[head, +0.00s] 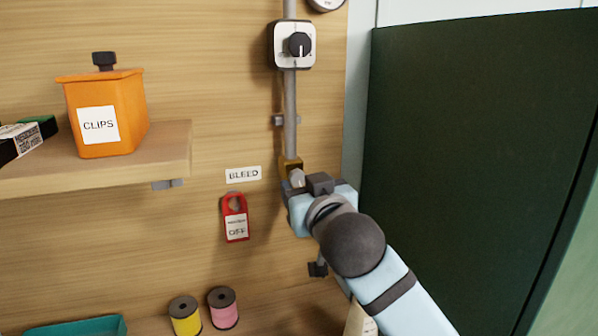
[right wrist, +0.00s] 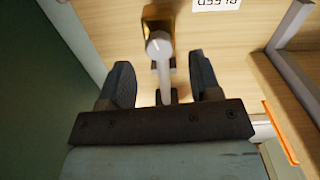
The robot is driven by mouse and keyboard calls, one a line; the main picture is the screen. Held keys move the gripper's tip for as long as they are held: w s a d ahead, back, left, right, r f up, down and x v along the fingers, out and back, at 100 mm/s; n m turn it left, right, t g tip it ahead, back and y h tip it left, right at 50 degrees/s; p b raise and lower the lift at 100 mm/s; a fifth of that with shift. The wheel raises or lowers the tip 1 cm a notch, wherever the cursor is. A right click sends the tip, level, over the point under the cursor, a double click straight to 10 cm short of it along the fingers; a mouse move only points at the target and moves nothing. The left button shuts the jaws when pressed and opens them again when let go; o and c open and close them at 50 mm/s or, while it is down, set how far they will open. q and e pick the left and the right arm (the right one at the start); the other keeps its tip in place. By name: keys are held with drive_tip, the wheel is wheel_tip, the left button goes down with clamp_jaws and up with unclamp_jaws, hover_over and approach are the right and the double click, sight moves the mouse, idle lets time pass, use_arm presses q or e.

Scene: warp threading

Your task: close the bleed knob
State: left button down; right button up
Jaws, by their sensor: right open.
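The bleed valve is a brass block (head: 291,165) on a vertical grey pipe, right of the white BLEED label (head: 243,174). A light grey knob (head: 297,178) sits on it. In the right wrist view the knob (right wrist: 158,46) shows with a pale bar running down from it, below the brass block (right wrist: 158,17). My right gripper (head: 305,187) is at the valve and partly hides it in the head view. In the right wrist view its fingers (right wrist: 160,68) are open, one on each side of the knob, with gaps on both sides. My left gripper is not in view.
A dial with a black knob (head: 299,45) is higher on the pipe. A red OFF tag (head: 235,218) hangs left of my gripper. A shelf (head: 165,155) holds an orange CLIPS bin (head: 110,105). A dark green panel (head: 470,150) stands at right. Yellow (head: 185,316) and pink (head: 223,309) spools are below.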

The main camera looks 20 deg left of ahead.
sight(299, 179)
drive_tip(key=x, duration=0.2)
drive_tip(key=shift+w+a+r+p, duration=0.1)
drive_tip(key=shift+w+a+p, duration=0.1)
drive_tip(key=shift+w+p, duration=0.1)
drive_tip(key=shift+w+a, duration=0.2)
drive_tip(key=shift+w, duration=0.05)
drive_tip(key=shift+w+a, duration=0.1)
drive_tip(key=shift+w, duration=0.1)
drive_tip(key=c, duration=0.9)
drive_tip(key=n, duration=0.4)
drive_tip(key=shift+c, duration=0.2)
drive_tip(key=o, duration=0.9)
drive_tip(key=shift+o, duration=0.2)
